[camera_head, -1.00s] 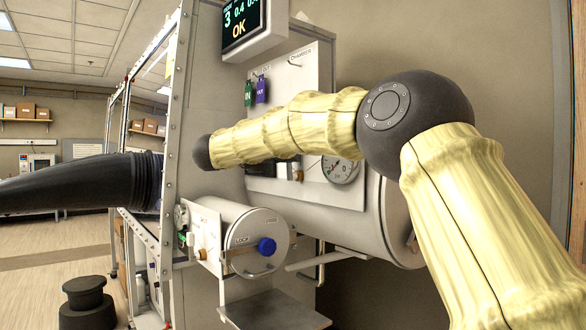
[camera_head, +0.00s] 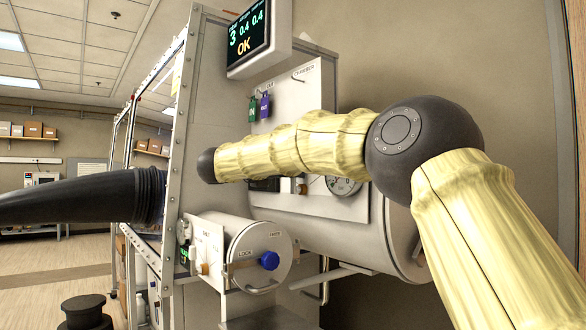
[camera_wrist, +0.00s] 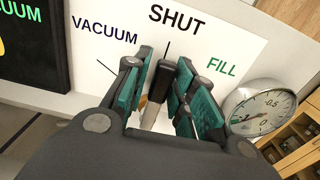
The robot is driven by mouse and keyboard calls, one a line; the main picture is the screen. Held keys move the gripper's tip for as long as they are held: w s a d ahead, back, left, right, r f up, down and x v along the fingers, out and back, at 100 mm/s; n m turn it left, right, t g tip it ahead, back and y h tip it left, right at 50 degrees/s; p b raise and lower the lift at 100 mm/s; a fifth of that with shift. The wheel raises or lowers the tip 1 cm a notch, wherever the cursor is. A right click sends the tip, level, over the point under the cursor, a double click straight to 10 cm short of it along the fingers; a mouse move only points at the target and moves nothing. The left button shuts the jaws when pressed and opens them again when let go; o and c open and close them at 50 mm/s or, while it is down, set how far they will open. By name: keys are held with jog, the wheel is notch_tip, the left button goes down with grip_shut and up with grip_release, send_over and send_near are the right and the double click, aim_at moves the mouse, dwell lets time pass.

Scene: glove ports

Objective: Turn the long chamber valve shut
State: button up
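The valve handle (camera_wrist: 160,82) is a dark grip on a pale stem in the wrist view, in front of a white panel (camera_wrist: 235,45) marked VACUUM, SHUT and FILL. In this view it points up, roughly toward the SHUT mark. My gripper (camera_wrist: 160,85) has its green-padded fingers on either side of the handle, with narrow gaps still showing. The handle's base is partly hidden by my gripper. In the head view the long chamber (camera_head: 370,245) is the large grey cylinder behind my arm. My arm hides the valve and gripper there.
A pressure gauge (camera_wrist: 259,110) sits right of the fingers. The short chamber (camera_head: 245,250) with a blue knob (camera_head: 269,260) is below my arm. Green (camera_head: 253,109) and purple (camera_head: 265,106) tags hang on the panel. A black glove sleeve (camera_head: 85,198) sticks out at left.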

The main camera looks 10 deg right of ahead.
jog(key=shift+o, duration=0.5)
jog(key=shift+r, duration=0.2)
jog(key=shift+s+a, duration=0.1)
jog(key=v, duration=1.1)
jog(key=shift+s+a, duration=0.15)
jog(key=shift+a, duration=0.15)
